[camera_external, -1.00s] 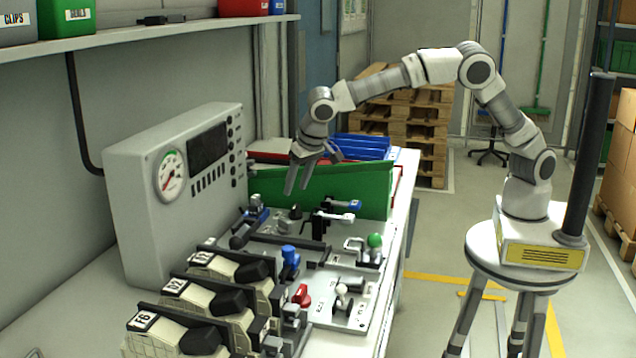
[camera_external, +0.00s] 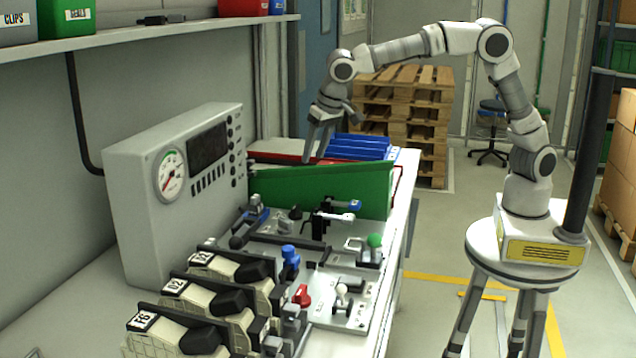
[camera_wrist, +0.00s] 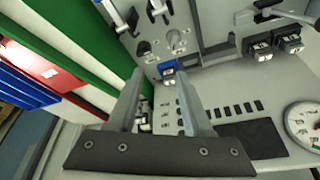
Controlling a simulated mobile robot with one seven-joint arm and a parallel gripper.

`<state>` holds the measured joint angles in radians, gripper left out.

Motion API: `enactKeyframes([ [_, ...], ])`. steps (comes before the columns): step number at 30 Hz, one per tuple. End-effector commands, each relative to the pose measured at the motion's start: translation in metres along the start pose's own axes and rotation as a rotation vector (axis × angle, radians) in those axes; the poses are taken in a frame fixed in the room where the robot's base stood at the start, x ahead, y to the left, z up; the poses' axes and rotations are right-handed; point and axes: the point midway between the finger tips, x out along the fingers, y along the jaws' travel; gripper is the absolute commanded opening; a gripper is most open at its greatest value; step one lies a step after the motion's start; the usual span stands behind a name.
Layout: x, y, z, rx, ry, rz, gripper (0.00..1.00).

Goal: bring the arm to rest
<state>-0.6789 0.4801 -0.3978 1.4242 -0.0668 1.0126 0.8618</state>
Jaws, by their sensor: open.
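My gripper (camera_external: 319,138) is above the far part of the bench, just over the green bin (camera_external: 350,188) and left of the blue trays (camera_external: 362,147). Its fingers point down and are apart, with nothing between them. In the wrist view the two fingers of my gripper (camera_wrist: 164,100) stand apart. Beyond them lie the grey gauge panel (camera_wrist: 225,128) and, to the left, the edges of the green bin (camera_wrist: 55,55). My arm arches from its stand at the right over to the bench.
The bench holds a fixture plate (camera_external: 335,300) with several levers and knobs, a gauge box (camera_external: 180,195), and several cream connectors at the front. A shelf (camera_external: 150,35) with bins hangs above left. Pallets (camera_external: 405,110) are stacked behind. The air above the fixture plate is free.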

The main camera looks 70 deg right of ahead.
Motion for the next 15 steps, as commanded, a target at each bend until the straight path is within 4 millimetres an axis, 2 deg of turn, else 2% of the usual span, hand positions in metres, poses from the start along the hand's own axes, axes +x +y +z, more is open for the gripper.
enactKeyframes([
  [1, -0.016, 0.02, -0.005, 0.002, -0.013, -0.02, 0.5],
  [3, -0.032, 0.045, -0.006, -0.012, -0.031, -0.044, 0.5],
  [8, -0.067, 0.099, 0.001, -0.058, -0.055, -0.1, 0.5],
  [15, -0.111, 0.172, 0.032, -0.15, -0.044, -0.174, 0.5],
])
